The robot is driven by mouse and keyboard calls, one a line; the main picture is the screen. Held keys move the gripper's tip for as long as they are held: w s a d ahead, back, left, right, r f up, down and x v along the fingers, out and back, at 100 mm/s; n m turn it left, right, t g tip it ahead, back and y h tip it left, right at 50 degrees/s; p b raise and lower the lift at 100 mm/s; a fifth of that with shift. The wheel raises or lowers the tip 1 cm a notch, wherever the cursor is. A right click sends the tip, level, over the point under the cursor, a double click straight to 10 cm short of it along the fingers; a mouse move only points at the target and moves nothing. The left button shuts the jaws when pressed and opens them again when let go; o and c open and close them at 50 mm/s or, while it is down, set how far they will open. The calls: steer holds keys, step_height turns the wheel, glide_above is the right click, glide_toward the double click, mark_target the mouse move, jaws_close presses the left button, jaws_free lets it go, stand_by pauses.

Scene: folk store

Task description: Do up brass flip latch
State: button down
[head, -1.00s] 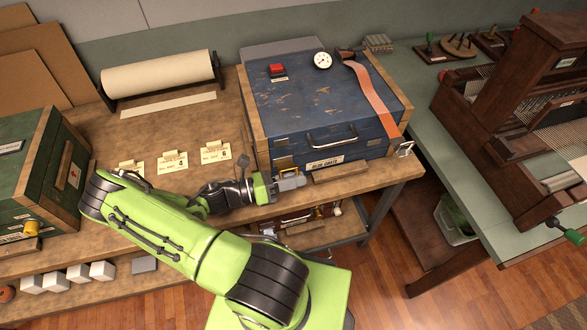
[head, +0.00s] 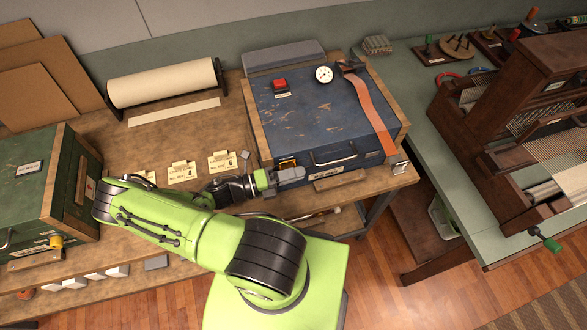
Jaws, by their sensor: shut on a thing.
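The blue crate (head: 290,120) stands shut on the wooden bench, with a metal handle (head: 333,159) on its front. A small brass-yellow piece, apparently the flip latch (head: 288,161), shows at the left of the crate's front. My gripper (head: 291,174) reaches in from the left, right at this piece, with its jaws closed on it. The fingers hide the lower part of the latch and some of the label (head: 329,172). The latch's exact angle is too small to tell.
An orange strap (head: 372,110) crosses the crate lid beside a gauge (head: 324,74) and red button (head: 280,85). A green crate (head: 28,190) stands left. Paper tags (head: 183,172) lie on the bench (head: 160,140) near my arm. A loom (head: 500,130) stands right.

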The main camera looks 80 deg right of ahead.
steer(key=shift+d+r, duration=0.15)
steer(key=shift+r, duration=0.2)
steer(key=shift+n, duration=0.3)
steer(key=c, duration=1.4)
jaws_free()
steer(key=shift+w, duration=0.1)
steer(key=shift+o, duration=1)
steer(key=shift+f, duration=0.1)
steer(key=b+v, duration=0.2)
steer(key=v, duration=1.3)
steer(key=shift+w+a, duration=0.25)
steer(key=shift+w, duration=0.05)
